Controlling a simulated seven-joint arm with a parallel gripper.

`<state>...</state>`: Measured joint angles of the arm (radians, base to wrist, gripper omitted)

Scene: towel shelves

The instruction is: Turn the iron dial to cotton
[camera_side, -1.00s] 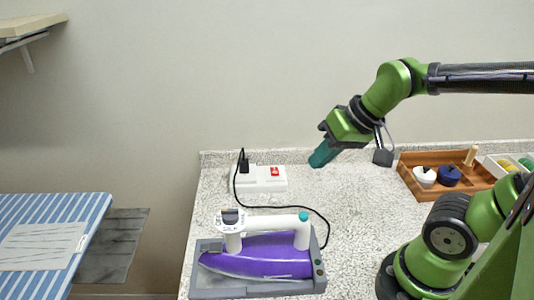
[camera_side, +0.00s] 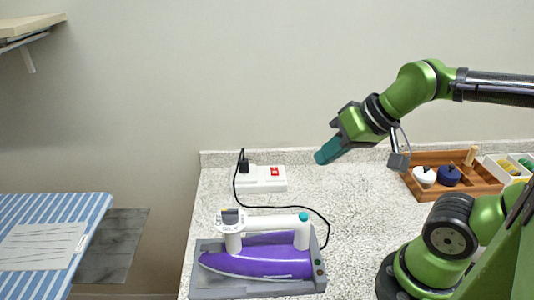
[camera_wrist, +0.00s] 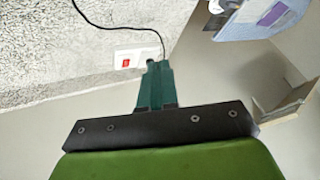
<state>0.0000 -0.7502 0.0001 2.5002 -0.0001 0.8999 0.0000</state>
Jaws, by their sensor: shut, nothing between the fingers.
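The iron (camera_side: 258,258), purple with a white handle, rests in a grey tray-like stand (camera_side: 258,289) at the front of the counter. A round white dial (camera_side: 230,218) with a dark face sits at the left end of its handle; its setting is too small to read. My gripper (camera_side: 322,158) is shut and empty in the air above and behind the iron, well apart from it. In the wrist view my teal fingers (camera_wrist: 153,72) are together. The iron's dial cannot be made out in the wrist view.
A white power strip (camera_side: 262,178) with a red switch and black plug stands at the back; a black cord (camera_side: 290,208) runs to the iron. A wooden tray (camera_side: 425,160) with small pots is at right. A striped ironing board (camera_side: 50,240) stands at left.

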